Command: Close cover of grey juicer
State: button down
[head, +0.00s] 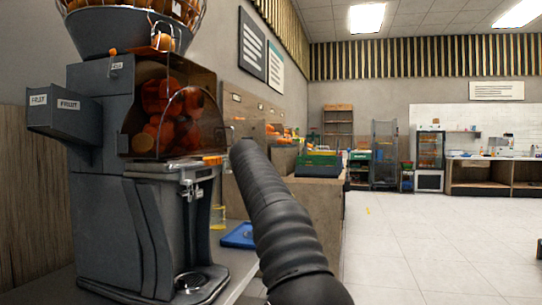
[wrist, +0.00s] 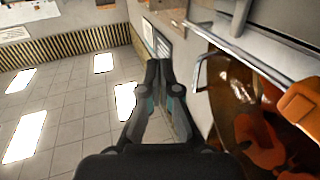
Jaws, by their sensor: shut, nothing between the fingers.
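The grey juicer (head: 118,215) stands upright on a counter at the left of the head view. Its brown see-through cover (head: 212,112) is at the front of the upper part, over red-orange pressing parts (head: 165,100). I cannot tell exactly how far the cover stands from the body. In the wrist view the cover (wrist: 222,92) is at the right, with red-orange parts (wrist: 258,135) behind it. My gripper (wrist: 159,66) is shut and empty, to the left of the cover with a gap in the picture. In the head view its fingers are hidden behind my dark arm.
A basket of oranges (head: 180,12) tops the juicer, and a fruit chute (head: 60,110) sticks out left. A blue tray (head: 238,236) and a yellowish glass (head: 218,217) are on the counter beside it. Open tiled floor (head: 410,235) lies to the right.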

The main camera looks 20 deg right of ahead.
jog(key=s+d, duration=0.5)
jog(key=d, duration=0.3)
jog(key=shift+s, duration=0.3)
jog(key=s+a+f+n+g+y, duration=0.1)
jog(key=s+f+g, duration=0.3)
jog(key=f, duration=0.7)
jog(key=s+a+f+g, duration=0.1)
jog(key=s+f+g, duration=0.25)
jog(key=f, duration=0.75)
jog(key=s+a+f+g+y, duration=0.1)
jog(key=s+a+f, duration=0.3)
jog(key=s, duration=1)
jog(key=s+a+f+n+g+y, duration=0.1)
jog(key=s+a+f, duration=0.3)
jog(key=s+f, duration=0.4)
jog(key=s+a+f+n+g+y, duration=0.1)
jog(key=s+a+f, duration=0.4)
jog(key=s, duration=1.5)
notch_tip(320, 180, down, 2)
jog(key=shift+f+g+y, duration=0.1)
jog(key=shift+g+y, duration=0.2)
jog(key=shift+g, duration=0.35)
jog(key=shift+d, duration=0.15)
